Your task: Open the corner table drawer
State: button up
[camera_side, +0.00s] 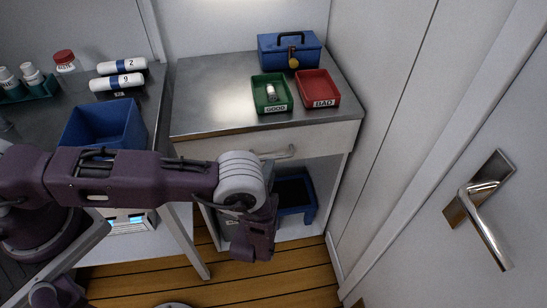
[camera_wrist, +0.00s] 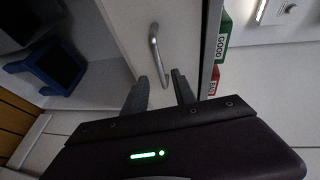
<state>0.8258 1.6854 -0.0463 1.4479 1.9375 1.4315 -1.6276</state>
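The corner table (camera_side: 215,84) has a metal top and a white drawer front (camera_side: 330,140) below it. The drawer looks closed. Its metal bar handle (camera_side: 279,153) shows in the side view, and also in the wrist view (camera_wrist: 155,48). In the side view the fingers are hidden behind my wrist, below and left of the handle.
On the corner table stand a green GOOD tray (camera_side: 286,107) holding a small item, a red BAD tray (camera_side: 330,88) and a blue padlocked box (camera_side: 275,53). A wall and a door with a lever handle (camera_side: 480,215) bound the right side.

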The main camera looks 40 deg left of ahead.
aim_at(273, 157)
jog(key=x, duration=0.6)
jog(key=shift+w+a, duration=0.25)
jog(key=shift+c, duration=0.3)
grip_shut()
dwell(0.7)
